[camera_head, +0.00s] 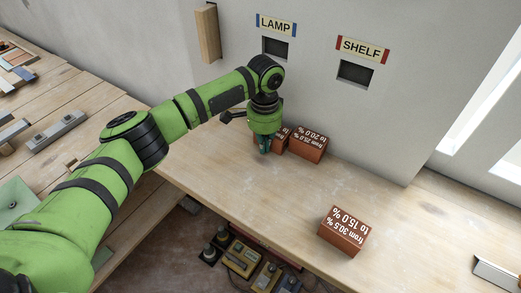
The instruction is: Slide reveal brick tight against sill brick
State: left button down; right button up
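One labelled brick (308,144), reading "from 25.0 % to 20.0 %", lies on the table by the wall. A second red-brown brick (284,142) is just left of it, mostly hidden by my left gripper; I cannot tell whether the two touch. A third brick (344,231), reading "from 30.5 % to 15.0 %", lies alone near the front edge. None is marked reveal or sill. My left gripper (264,150) points down at the partly hidden brick; its fingers are too small and covered to judge. My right gripper is out of view.
The wooden table (400,215) is clear between the bricks. The wall has signs LAMP (276,25) and SHELF (362,49) above dark square openings. A wooden block (207,34) is on the wall. Control boxes (241,258) sit below the front edge. A metal piece (496,275) lies at right.

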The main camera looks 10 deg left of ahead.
pick_arm(q)
jog(key=shift+w+d+b, duration=0.25)
jog(key=shift+w+b, duration=0.2)
jog(key=shift+w, duration=0.2)
jog(key=shift+w+d+b, duration=0.2)
jog(key=shift+w+b, duration=0.2)
jog(key=shift+w, duration=0.2)
jog(key=shift+s+a+r+p, duration=0.15)
jog(key=shift+s+p, duration=0.3)
jog(key=shift+p, duration=0.5)
jog(key=shift+s+a+p, duration=0.3)
jog(key=shift+s+p, duration=0.45)
jog(key=shift+p, duration=0.2)
notch_tip(320, 180, up, 9)
jog(key=p, duration=0.9)
jog(key=shift+f, duration=0.2)
